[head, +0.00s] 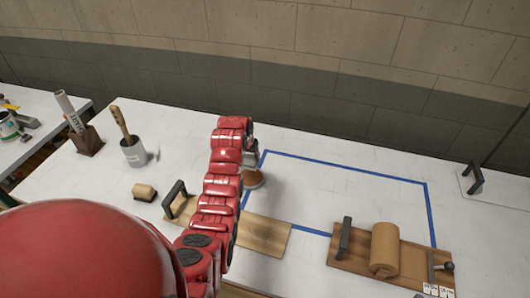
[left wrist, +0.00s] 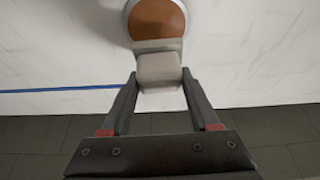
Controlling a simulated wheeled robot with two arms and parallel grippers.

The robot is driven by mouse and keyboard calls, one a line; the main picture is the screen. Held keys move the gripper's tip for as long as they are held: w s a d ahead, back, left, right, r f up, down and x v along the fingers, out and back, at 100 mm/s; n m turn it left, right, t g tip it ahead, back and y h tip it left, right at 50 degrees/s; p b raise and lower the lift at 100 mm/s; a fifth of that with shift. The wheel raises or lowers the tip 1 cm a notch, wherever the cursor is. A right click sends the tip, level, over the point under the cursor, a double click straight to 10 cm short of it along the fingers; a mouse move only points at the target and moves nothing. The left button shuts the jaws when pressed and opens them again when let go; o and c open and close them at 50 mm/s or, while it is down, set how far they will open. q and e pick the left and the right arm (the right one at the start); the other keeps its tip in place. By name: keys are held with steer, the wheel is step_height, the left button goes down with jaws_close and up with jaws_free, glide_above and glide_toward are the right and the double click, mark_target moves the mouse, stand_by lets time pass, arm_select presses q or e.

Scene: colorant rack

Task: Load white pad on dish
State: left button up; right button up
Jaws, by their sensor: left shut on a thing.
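My left gripper (left wrist: 160,83) is shut on the white pad (left wrist: 160,68), a pale rounded block between its two dark fingers in the left wrist view. Just beyond the pad is a round dish (left wrist: 157,18) with a brown-orange face and a pale rim, cut by the top edge. The pad overlaps the dish's near rim in this view; I cannot tell whether they touch. In the head view, the dish (head: 253,180) shows by the left side of the blue tape outline, and my red left arm hides much of the gripper. My right gripper is not in view.
A blue tape rectangle (head: 345,166) encloses mostly clear white table. A board with a tan roller (head: 385,248) is at front right. A wooden board (head: 262,235) lies by my arm. A brush cup (head: 133,152), a dark holder (head: 88,142) and a small block (head: 144,191) stand left.

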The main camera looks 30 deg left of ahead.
mark_target(249, 165)
arm_select(q)
steer(key=shift+s+d+f, duration=0.1)
steer(key=shift+d+f, duration=0.1)
steer(key=shift+f, duration=0.85)
steer(key=shift+a+f+b, duration=0.1)
steer(key=shift+f+b, duration=0.35)
steer(key=shift+f, duration=1.3)
steer(key=shift+f+b, duration=0.35)
steer(key=shift+f, duration=0.2)
steer(key=shift+f+b, duration=0.1)
steer(key=shift+b, duration=0.2)
stand_by(0.3)
